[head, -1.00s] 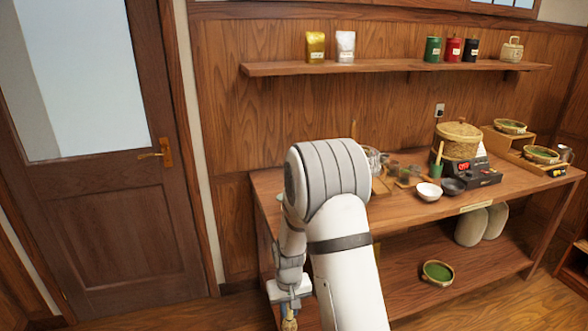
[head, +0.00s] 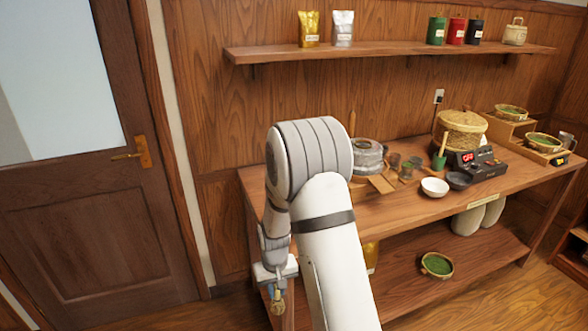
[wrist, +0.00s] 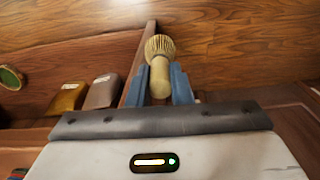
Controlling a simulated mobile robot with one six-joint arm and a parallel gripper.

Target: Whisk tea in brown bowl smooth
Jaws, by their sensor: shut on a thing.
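My gripper (wrist: 158,86) is shut on a pale bamboo whisk (wrist: 160,60), gripping its handle, with the tines pointing away from the wrist. In the head view the whisk (head: 278,304) hangs low beside the left front of the table, clear of the tabletop. A white bowl (head: 434,188) and a dark bowl (head: 459,181) stand side by side on the table. I cannot make out a clearly brown bowl. My arm hides the left part of the table.
The wooden table (head: 400,212) also holds a grey stone mill (head: 369,160), a black device with a red display (head: 480,167) and a lidded basket (head: 461,128). A green-filled basket (head: 437,264) sits on the lower shelf. Floor by the door (head: 95,235) is clear.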

